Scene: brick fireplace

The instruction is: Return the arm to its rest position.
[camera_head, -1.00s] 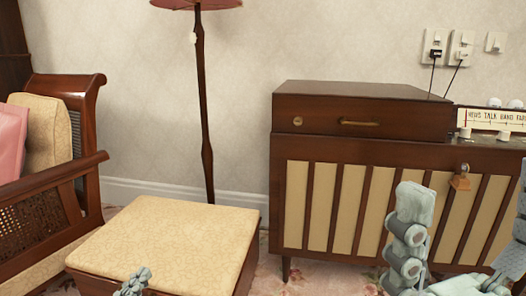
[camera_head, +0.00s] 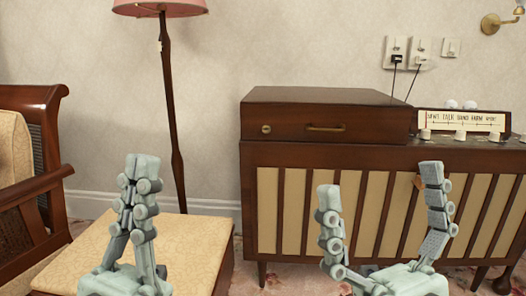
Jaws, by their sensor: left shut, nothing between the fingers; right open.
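My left gripper (camera_head: 142,168) stands upright at the lower left, with its fingers shut together and nothing between them. In the picture it is in front of the cushioned footstool. My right gripper (camera_head: 380,178) stands at the lower right with its two fingers spread wide apart. It is open and empty, in front of the striped front of the wooden radio cabinet (camera_head: 330,160). Both palms show at the bottom edge; the arms behind them are out of view.
The footstool (camera_head: 200,235) with a cream cushion is at the lower left. A wooden armchair (camera_head: 40,195) is at the far left. A floor lamp (camera_head: 170,110) with a pink shade stands behind the footstool. Wall sockets (camera_head: 396,50) with plugged cords are above the cabinet.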

